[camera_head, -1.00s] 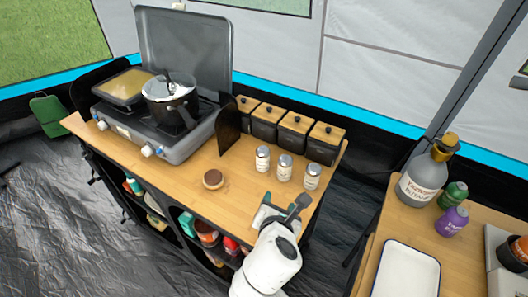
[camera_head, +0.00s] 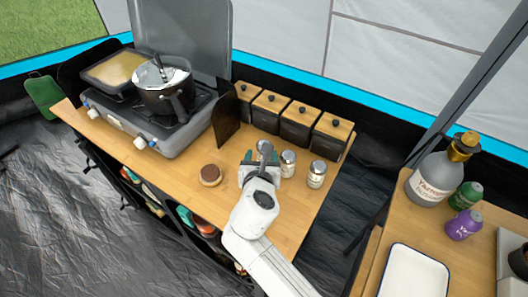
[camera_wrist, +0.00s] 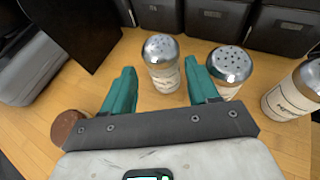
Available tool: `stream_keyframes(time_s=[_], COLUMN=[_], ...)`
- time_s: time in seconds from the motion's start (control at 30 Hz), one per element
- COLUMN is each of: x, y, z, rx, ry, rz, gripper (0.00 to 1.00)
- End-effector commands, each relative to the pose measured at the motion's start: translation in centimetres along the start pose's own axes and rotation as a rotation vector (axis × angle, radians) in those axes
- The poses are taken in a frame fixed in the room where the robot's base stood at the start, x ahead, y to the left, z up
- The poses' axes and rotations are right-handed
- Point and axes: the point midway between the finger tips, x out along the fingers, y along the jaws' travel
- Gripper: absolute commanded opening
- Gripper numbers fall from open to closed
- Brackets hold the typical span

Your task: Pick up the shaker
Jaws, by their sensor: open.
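Three clear shakers with silver perforated caps and white labels stand upright in a row on the wooden counter. In the wrist view the left shaker (camera_wrist: 162,77) shows in the gap between the teal fingers of my gripper (camera_wrist: 160,68). I cannot tell whether either finger touches it. The middle shaker (camera_wrist: 226,88) is just right of the right finger, which partly covers it. The right shaker (camera_wrist: 290,95) stands farther right. In the head view my open gripper (camera_head: 260,161) largely hides the left shaker; the middle shaker (camera_head: 288,164) and right shaker (camera_head: 317,175) are visible.
Several black canisters with wooden lids (camera_head: 298,123) stand behind the shakers. A small jar with a brown lid (camera_head: 211,174) is left of my gripper. A stove with a pot (camera_head: 165,90) is at the counter's left. The counter's front right (camera_head: 290,215) is clear.

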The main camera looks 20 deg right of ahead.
Motion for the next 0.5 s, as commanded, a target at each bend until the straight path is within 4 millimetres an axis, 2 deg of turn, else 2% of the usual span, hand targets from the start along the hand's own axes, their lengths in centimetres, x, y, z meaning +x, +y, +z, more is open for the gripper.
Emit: stream_keyframes(time_s=[0.3,0.5], x=[4.2,4.8], y=[-0.3,-0.3], z=[-0.1,0.0], rx=[0.001,0.002], ry=[0.0,-0.001], rz=[-0.002,-0.001], gripper=[0.59,0.59])
